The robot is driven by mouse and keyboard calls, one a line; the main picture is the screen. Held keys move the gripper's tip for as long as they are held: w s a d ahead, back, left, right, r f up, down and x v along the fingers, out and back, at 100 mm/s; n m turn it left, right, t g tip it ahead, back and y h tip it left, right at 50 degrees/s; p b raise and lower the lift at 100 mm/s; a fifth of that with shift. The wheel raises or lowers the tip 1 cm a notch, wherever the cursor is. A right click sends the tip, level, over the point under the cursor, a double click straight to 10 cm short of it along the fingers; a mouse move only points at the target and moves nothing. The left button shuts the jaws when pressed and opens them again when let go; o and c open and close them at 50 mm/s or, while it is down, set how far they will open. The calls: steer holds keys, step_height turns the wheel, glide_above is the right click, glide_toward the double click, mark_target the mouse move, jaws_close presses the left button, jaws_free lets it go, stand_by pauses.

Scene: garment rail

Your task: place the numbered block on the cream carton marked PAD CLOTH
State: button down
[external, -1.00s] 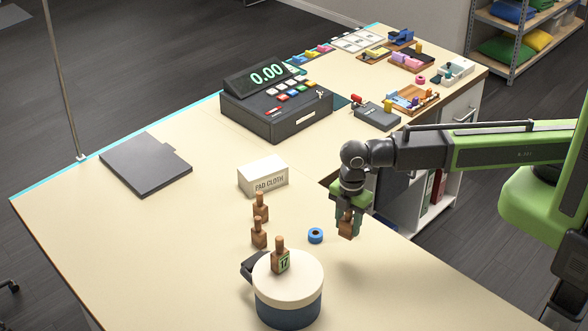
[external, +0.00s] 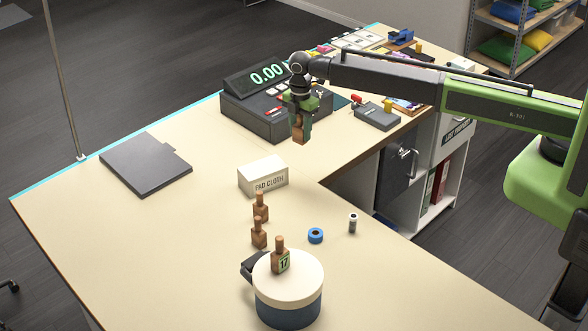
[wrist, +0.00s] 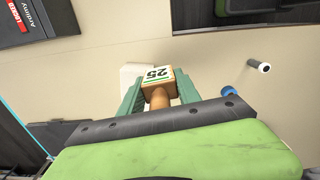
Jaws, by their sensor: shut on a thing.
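My gripper (external: 301,122) is shut on a brown wooden numbered block (external: 299,136) and holds it in the air, in front of the cash register in the external view. The cream carton marked PAD CLOTH (external: 264,177) stands on the counter, below and to the left of the held block in the external view. Its top looks bare. In the wrist view a pale shape behind the block (wrist: 130,72) seems to be the carton, mostly hidden.
Another, marked 17 (external: 281,257), stands on a round tub (external: 287,300). A blue ring (external: 316,236) and small cylinder (external: 353,223) lie right. The register (external: 275,108) stands behind; a dark flat folder (external: 146,165) lies left.

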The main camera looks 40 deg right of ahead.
steer(key=w+d+r+m+p, duration=0.15)
steer(key=w+d, duration=0.25)
steer(key=d, duration=0.4)
steer(key=b, duration=0.8)
glide_above(282, 163)
step_height(282, 163, down, 7)
steer(key=shift+d, duration=0.15)
step_height(282, 163, down, 4)
steer(key=b, duration=0.4)
steer(key=shift+f, duration=0.15)
steer(key=shift+r, duration=0.25)
steer(key=shift+f, duration=0.25)
steer(key=c, duration=0.9)
jaws_free()
steer(key=shift+r, duration=0.1)
steer(key=shift+o, duration=0.2)
